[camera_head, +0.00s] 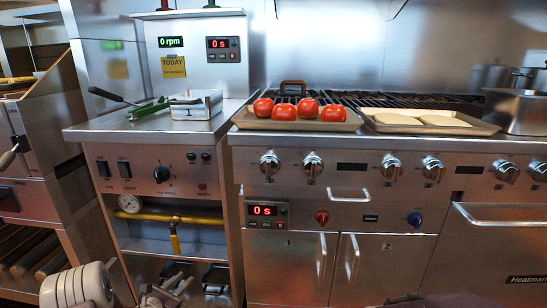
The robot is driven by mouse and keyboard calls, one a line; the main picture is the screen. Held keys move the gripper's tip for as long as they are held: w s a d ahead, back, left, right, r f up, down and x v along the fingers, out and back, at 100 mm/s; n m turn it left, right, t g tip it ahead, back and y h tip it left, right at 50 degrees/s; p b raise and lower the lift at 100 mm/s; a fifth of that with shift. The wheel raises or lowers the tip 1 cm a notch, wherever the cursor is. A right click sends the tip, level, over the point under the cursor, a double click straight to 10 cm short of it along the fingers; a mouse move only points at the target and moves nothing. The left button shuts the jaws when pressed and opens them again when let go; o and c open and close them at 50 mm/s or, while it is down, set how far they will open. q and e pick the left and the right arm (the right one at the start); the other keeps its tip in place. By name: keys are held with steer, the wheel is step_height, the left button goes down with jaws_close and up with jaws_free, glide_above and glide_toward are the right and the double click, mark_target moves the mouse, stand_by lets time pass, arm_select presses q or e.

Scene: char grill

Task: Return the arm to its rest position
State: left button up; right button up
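My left arm comes in at the bottom left as a white rounded link (77,288). My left gripper (170,286) is low at the bottom edge, in front of the lower shelf of the left cabinet. It is dark, small and partly cut off, so I cannot tell whether its fingers are open or shut. I see nothing held in it. It is well below the countertop and apart from the food. My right gripper is not clearly in view.
A tray (290,125) with several tomatoes (333,112) and a tray (432,129) with two pale flat pieces sit at the grill (420,100). Knobs and a door handle (348,194) protrude below.

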arm_select(q)
steer(key=s+d+r+m+g+h+p, duration=0.35)
steer(key=d+r+m, duration=0.35)
steer(key=d, duration=0.4)
steer(key=s+d+r+m+g+h+p, duration=0.2)
steer(key=s+d+r+m+g+h, duration=0.15)
steer(key=d+r, duration=0.6)
steer(key=s+d+m+g+p, duration=0.1)
steer(key=s+d+m+g, duration=0.15)
steer(key=s, duration=0.25)
steer(key=s+d+m+g+y+p, duration=0.1)
steer(key=s+m, duration=0.2)
steer(key=s, duration=0.1)
steer(key=s+d+m+g+p, duration=0.1)
steer(key=s+d+m+g, duration=0.15)
steer(key=s, duration=0.25)
steer(key=s+a+f+m+g+y+p, duration=0.1)
steer(key=s+a+m+y, duration=0.4)
steer(key=s+m, duration=0.15)
steer(key=a+f+m+t+y+p, duration=0.15)
steer(key=a+m+y, duration=0.35)
steer(key=a, duration=0.5)
step_height(320, 180, up, 36)
steer(key=p, duration=3.6)
steer(key=shift+s+r+g+p, duration=0.25)
steer(key=shift+g+p, duration=0.1)
